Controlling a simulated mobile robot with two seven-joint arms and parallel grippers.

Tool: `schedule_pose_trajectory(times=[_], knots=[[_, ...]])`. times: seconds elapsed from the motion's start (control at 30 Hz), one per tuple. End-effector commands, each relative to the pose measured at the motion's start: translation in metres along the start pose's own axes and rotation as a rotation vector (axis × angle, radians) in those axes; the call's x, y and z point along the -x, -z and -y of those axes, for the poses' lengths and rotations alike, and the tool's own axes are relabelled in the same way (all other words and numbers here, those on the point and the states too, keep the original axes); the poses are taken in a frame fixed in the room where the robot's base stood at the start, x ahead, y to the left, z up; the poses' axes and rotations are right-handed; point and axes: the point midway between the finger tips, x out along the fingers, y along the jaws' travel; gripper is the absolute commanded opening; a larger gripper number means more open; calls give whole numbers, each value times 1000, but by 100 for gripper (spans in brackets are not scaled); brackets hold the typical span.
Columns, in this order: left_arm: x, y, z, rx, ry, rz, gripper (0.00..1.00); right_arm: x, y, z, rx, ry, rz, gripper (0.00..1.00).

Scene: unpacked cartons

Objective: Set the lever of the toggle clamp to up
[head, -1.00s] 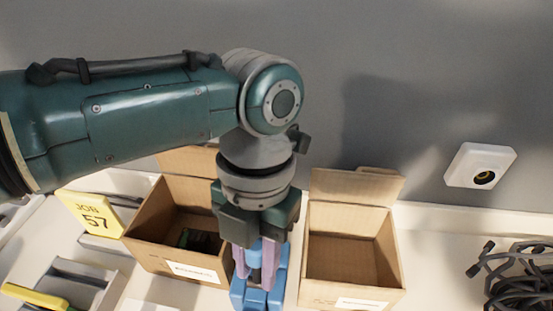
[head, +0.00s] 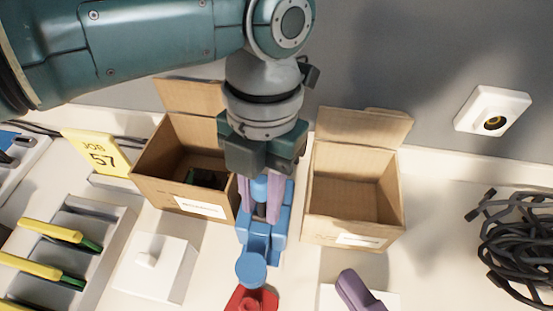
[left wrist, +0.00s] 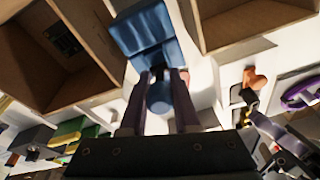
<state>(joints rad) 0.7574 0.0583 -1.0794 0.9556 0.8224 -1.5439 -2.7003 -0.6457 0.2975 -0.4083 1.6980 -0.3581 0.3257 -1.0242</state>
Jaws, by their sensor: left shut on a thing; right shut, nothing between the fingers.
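A blue stepped assembly (head: 262,237) stands on the white table in front of the gap between two cartons. I take it to be the toggle clamp. My left gripper (head: 261,207) points down over it, with its two lilac fingers shut on a blue part of it. In the left wrist view the fingers stand on either side of a round blue piece (left wrist: 160,98), with the blue block (left wrist: 145,35) beyond. The gripper hides part of the assembly, so the lever's exact position is unclear. My right gripper is not in view.
The left carton (head: 168,189) holds dark items; the right carton (head: 327,216) is empty. A red piece (head: 250,299), a purple handle (head: 356,291) and a white switch block (head: 154,266) are in front. Black cable (head: 520,245) lies right. A yellow JOB 57 sign (head: 96,151) stands left.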

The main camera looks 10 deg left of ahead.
Motion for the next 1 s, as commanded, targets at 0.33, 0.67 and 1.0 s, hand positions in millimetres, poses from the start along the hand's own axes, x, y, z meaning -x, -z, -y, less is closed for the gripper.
schedule_pose_trajectory(times=[0.33, 0.67, 1.0], knots=[[-3, 0, -2, 3, -4, 1, 0, 20, 45, 7, 179, -114, -191, 0], [-3, 0, -2, 3, -4, 1, 0, -36, 56, 0, 180, -121, -192, 0], [-3, 0, -2, 3, -5, 1, 0, -94, 52, -8, 183, -117, -192, 0]])
